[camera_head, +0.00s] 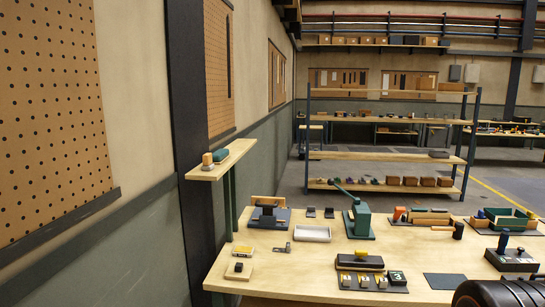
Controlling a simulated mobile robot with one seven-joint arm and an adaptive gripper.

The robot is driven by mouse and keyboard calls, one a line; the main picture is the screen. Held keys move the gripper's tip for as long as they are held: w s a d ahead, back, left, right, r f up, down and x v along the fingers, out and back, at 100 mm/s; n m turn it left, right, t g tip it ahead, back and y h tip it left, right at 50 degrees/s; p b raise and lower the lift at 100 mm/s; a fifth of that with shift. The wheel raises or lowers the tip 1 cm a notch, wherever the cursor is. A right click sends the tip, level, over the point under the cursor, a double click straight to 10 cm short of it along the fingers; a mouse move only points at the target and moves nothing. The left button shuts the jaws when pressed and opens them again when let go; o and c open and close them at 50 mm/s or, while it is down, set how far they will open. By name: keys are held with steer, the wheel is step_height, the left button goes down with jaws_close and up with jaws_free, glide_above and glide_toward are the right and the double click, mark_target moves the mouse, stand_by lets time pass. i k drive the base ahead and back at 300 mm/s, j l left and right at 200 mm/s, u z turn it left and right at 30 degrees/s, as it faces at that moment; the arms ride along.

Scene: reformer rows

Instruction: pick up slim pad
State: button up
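A thin, flat dark green pad (446,281) lies on the front right part of the wooden workbench (300,262); it is the slimmest pad-like thing I see. Two small dark pieces (319,212) lie near the back of the bench, too small to make out. My gripper's fingers are not in view. A black ribbed part (500,293) at the bottom right edge may be mine; it is close to the pad in the picture, but I cannot tell the real distance.
Left of the pad are a dark block with a yellow knob (360,258) and numbered tiles (371,281). A black stamp-like tool (511,259) stands to its right. A green lever press (358,218) and a white tray (312,233) stand farther back. A wall shelf (222,160) rises at left.

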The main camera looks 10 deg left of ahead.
mark_target(220, 155)
steer(key=i+j, duration=0.15)
steer(key=i, duration=0.2)
steer(key=i+j, duration=0.2)
steer(key=i, duration=0.2)
steer(key=i+j, duration=0.15)
steer(key=i, duration=0.2)
steer(key=i+u, duration=0.1)
steer(key=u, duration=0.65)
steer(key=i+u, duration=0.15)
steer(key=u, duration=0.2)
